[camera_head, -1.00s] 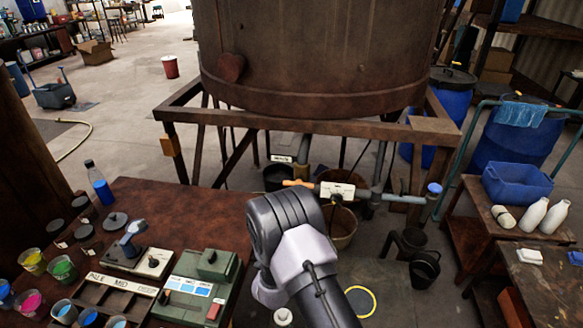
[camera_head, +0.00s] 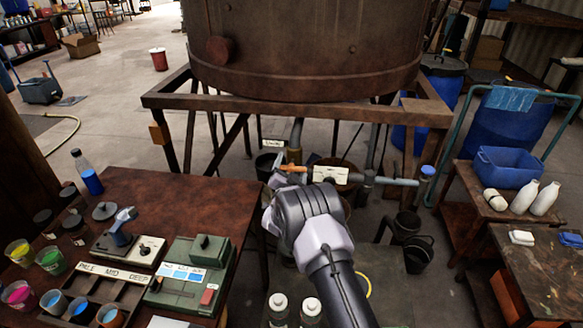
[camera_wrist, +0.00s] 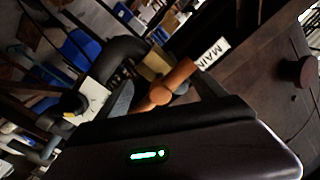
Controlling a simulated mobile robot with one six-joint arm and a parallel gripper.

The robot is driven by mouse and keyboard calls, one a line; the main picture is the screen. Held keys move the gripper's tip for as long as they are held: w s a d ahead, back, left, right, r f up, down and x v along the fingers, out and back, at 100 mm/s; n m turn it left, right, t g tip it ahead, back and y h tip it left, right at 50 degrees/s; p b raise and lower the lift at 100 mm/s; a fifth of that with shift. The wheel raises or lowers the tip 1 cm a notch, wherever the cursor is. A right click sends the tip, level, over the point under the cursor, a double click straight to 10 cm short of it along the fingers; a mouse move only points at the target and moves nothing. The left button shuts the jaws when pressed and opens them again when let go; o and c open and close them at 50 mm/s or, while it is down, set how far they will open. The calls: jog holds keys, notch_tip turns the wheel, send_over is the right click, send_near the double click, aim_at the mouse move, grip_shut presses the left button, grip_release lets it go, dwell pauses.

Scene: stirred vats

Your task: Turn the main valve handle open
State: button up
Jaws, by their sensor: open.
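The main valve handle (camera_head: 293,168) is an orange lever on the pipe under the big vat, partly hidden by my gripper in the head view. In the wrist view the orange handle (camera_wrist: 172,86) lies just beyond the dark gripper body, with a white "MAIN" label (camera_wrist: 212,54) behind it. My gripper (camera_head: 281,180) is open and reaches up to the handle's near side. The frames do not clearly show whether the fingers touch or straddle the handle. A white tag (camera_head: 334,175) hangs on the pipe to the right.
The rusty vat (camera_head: 305,55) and its steel frame (camera_head: 300,112) stand over the valve. A brown table (camera_head: 170,215) with colour cups and a control box is at left. A side table (camera_head: 510,215) holds a blue tub (camera_head: 508,166) and white bottles. Buckets stand under the vat.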

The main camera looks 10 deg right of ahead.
jog(key=shift+c, duration=0.4)
grip_shut()
jog(key=n+b, duration=0.3)
jog(key=n, duration=0.1)
jog(key=shift+f, duration=0.15)
jog(key=n+b, duration=0.3)
jog(key=n, duration=0.7)
jog(key=shift+n+b, duration=0.3)
jog(key=c, duration=1.2)
grip_release()
jog(key=shift+n, duration=1.7)
jog(key=shift+c, duration=0.2)
